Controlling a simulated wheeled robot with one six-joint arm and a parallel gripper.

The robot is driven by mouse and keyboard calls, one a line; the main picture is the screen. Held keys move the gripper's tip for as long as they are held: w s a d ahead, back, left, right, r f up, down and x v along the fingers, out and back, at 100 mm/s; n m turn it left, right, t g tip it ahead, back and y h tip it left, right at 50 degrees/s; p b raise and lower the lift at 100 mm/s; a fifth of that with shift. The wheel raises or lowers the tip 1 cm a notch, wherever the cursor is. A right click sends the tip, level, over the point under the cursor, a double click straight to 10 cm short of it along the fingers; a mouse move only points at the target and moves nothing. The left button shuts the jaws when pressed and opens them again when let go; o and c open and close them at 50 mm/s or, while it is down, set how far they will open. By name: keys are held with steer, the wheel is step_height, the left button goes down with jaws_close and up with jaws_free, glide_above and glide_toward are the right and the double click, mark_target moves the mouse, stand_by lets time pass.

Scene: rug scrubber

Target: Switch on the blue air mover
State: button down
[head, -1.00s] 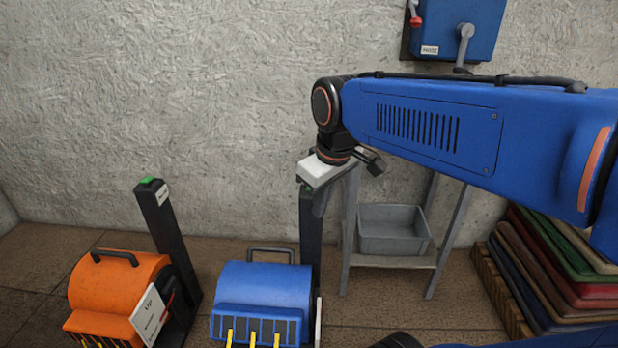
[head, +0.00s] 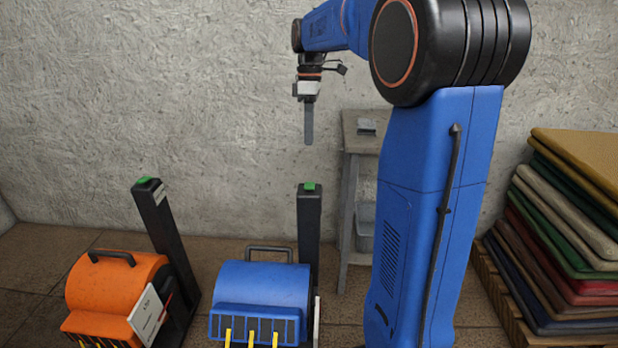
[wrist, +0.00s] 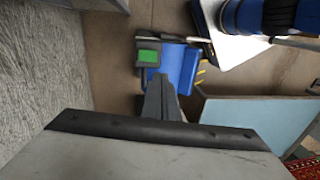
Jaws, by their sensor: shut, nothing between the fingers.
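The blue air mover (head: 262,288) stands on the floor in the head view, with a black post behind its right side. A green button (head: 309,186) tops that post. The wrist view shows the green button (wrist: 148,56) with the blue housing (wrist: 180,68) just beside it. My gripper (head: 309,140) is shut and empty, pointing down. It is above the post and apart from the button. In the wrist view my gripper's fingers (wrist: 163,100) reach up toward the green button.
An orange air mover (head: 115,290) with its own green-topped post (head: 160,215) and a white tag stands to the left. A grey stand (head: 358,146) is behind my arm. Stacked folded rugs (head: 560,230) fill the right side. The wall is close behind.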

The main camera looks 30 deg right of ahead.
steer(key=w, duration=0.1)
glide_toward(309, 187)
steer(key=shift+n, duration=0.3)
steer(key=f, duration=0.6)
steer(key=shift+s+a+f, duration=0.2)
steer(key=shift+s+a, duration=0.1)
steer(key=shift+s, duration=0.05)
